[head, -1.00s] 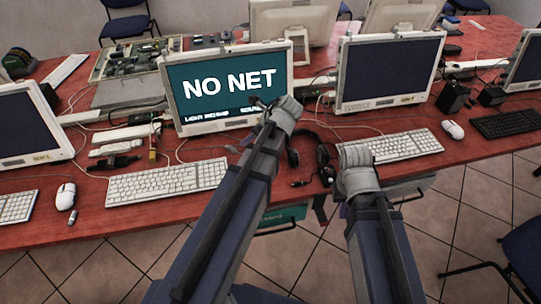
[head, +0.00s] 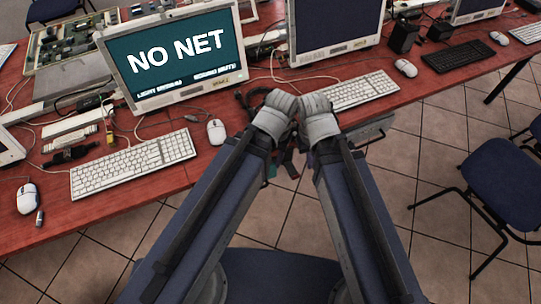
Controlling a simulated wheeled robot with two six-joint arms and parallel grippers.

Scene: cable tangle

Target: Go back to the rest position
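My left gripper (head: 274,118) and my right gripper (head: 318,118) are side by side at the front edge of the red table (head: 165,215), close together or touching. Both are seen from behind, so their fingers are mostly hidden and I cannot tell whether they are open or shut. No held object shows at either one. The monitor (head: 168,58) reading "NO NET" stands beyond them, to the left. A dark headset (head: 258,96) lies behind the grippers and is partly hidden.
White keyboards (head: 135,165) (head: 352,93) lie on both sides of my grippers. A white mouse (head: 216,131) is just left of my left gripper. Loose cables and small boxes (head: 72,128) clutter the table's left. A blue chair (head: 490,180) stands at right on open tiled floor.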

